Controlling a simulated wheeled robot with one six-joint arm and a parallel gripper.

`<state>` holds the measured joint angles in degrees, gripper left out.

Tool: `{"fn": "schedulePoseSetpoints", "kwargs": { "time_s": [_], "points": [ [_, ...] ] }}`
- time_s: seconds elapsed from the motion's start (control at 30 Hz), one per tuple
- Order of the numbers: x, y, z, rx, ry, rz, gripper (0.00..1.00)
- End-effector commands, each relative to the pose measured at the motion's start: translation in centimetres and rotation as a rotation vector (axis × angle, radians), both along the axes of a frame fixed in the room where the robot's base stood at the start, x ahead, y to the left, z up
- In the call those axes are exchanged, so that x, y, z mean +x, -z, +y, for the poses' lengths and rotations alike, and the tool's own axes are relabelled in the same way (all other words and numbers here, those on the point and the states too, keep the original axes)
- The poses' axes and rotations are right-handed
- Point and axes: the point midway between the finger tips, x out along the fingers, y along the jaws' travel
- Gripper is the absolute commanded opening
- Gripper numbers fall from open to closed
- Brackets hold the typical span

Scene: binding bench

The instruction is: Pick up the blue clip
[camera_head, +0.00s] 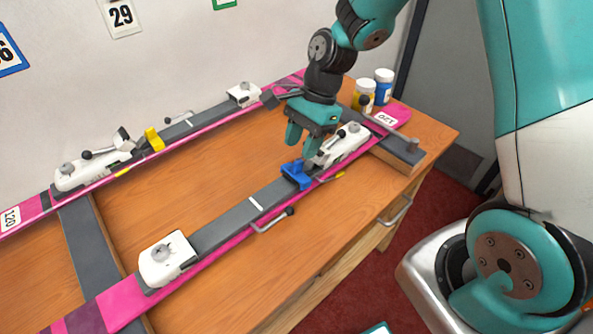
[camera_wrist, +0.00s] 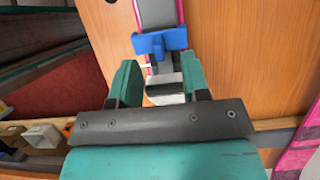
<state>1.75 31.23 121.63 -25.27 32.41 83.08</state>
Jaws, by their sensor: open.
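The blue clip (camera_head: 297,173) sits on the near ski (camera_head: 220,232), just in front of the white binding piece (camera_head: 343,146). In the wrist view the blue clip (camera_wrist: 160,42) lies across the ski, ahead of the fingertips and roughly centred between them. My gripper (camera_head: 304,143) is open and empty, above the near ski close to the clip. In the wrist view my gripper (camera_wrist: 158,84) has its two teal fingers apart, with part of the white binding between them. The clip appears apart from the fingers.
The far ski (camera_head: 190,128) carries a yellow clip (camera_head: 154,139) and white bindings. Bare wooden bench (camera_head: 200,180) lies between the skis.

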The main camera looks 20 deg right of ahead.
Motion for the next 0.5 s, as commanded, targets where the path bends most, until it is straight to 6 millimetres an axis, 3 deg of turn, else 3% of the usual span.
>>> {"fn": "schedulePoseSetpoints", "kwargs": {
  "time_s": [0.3,0.5],
  "points": [
    [-0.9,4.1,1.4,0.0,-0.002,0.003,0.43],
    [-0.9,4.7,1.6,0.0,-0.001,0.0,0.43]
  ]
}}
